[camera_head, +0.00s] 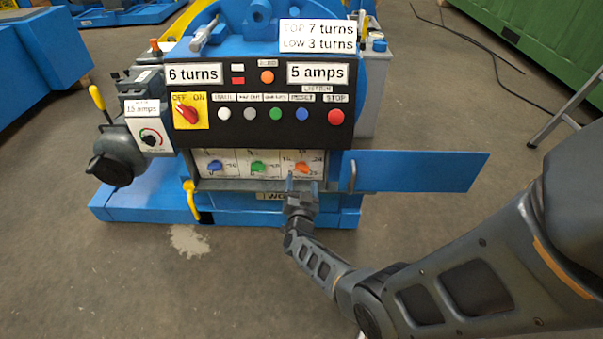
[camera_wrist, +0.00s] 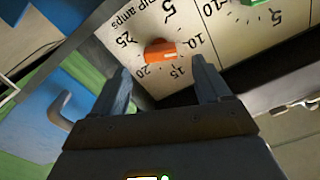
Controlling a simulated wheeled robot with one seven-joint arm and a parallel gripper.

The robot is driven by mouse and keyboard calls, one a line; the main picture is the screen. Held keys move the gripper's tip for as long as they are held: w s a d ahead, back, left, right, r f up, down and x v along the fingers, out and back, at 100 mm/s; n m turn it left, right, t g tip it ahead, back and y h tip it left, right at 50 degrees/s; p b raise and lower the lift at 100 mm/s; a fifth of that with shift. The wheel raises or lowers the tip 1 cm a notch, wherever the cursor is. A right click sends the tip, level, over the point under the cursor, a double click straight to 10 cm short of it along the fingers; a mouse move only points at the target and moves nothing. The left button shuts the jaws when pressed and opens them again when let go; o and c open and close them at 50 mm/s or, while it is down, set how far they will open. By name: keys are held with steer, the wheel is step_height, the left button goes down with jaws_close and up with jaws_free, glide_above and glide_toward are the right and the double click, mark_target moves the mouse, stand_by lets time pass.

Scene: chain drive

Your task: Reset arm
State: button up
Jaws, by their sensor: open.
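My gripper (camera_head: 302,183) is in front of the right end of the open compartment under the black control panel, just below the orange knob (camera_head: 303,168). In the wrist view my gripper (camera_wrist: 163,90) has its two fingers apart, with nothing between them. The orange knob (camera_wrist: 160,51) lies just beyond the fingertips, on a white dial with numbers from 5 to 25 and the words "trip amps". I see no contact between fingers and knob. A green knob (camera_head: 258,168) and a blue knob (camera_head: 215,167) sit to its left in the head view.
The blue compartment door (camera_head: 420,171) stands open to the right, close beside my gripper. The black panel (camera_head: 262,105) with buttons and a red switch is above. A yellow lever (camera_head: 191,200) hangs at the lower left. The floor in front is clear.

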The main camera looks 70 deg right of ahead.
steer(key=shift+v, duration=1.1)
steer(key=s+a+r+n+t+y+p, duration=0.4)
steer(key=s+a+r+n+t+y, duration=0.25)
steer(key=a+r, duration=0.4)
steer(key=s+a+r+n+t+y+p, duration=0.3)
steer(key=s+a+r+n+y+p, duration=0.15)
steer(key=s+a+r+n, duration=0.5)
steer(key=s+a+r+n+g+y+p, duration=0.1)
steer(key=s+a+r, duration=0.3)
steer(key=a+r, duration=0.4)
steer(key=s+a+r+n+y+p, duration=0.1)
steer(key=s+a+r+y, duration=0.3)
steer(key=a+r, duration=0.4)
step_height(320, 180, up, 5)
steer(key=shift+s+f+g+y+p, duration=0.2)
steer(key=shift+s+g+y+p, duration=0.2)
steer(key=shift+s, duration=0.3)
steer(key=shift+a, duration=0.15)
